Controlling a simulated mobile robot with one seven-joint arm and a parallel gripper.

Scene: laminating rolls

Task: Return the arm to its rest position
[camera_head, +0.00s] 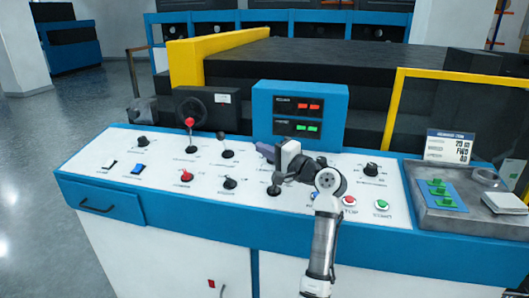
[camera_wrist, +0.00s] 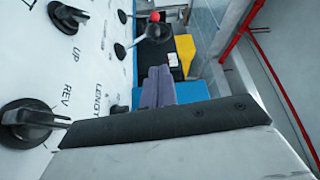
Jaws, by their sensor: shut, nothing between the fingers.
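My gripper (camera_head: 265,151) is above the middle of the white control panel (camera_head: 108,148) in the head view, with my arm reaching in from the lower right. Its two purple-grey fingers (camera_wrist: 160,86) are together in the wrist view, with nothing between them. Part of the panel below the gripper and arm is hidden. In the wrist view, a black knob (camera_wrist: 30,122) marked REV and another knob (camera_wrist: 68,16) marked UP are on the panel to the left of the fingers.
A blue display box (camera_head: 262,104) with red and green readouts stands behind the gripper. A red-topped lever (camera_head: 189,122) rises to the left. A grey tray (camera_head: 425,212) with a green-studded block is at the right. Yellow rails (camera_head: 395,105) stand behind. The floor at left is clear.

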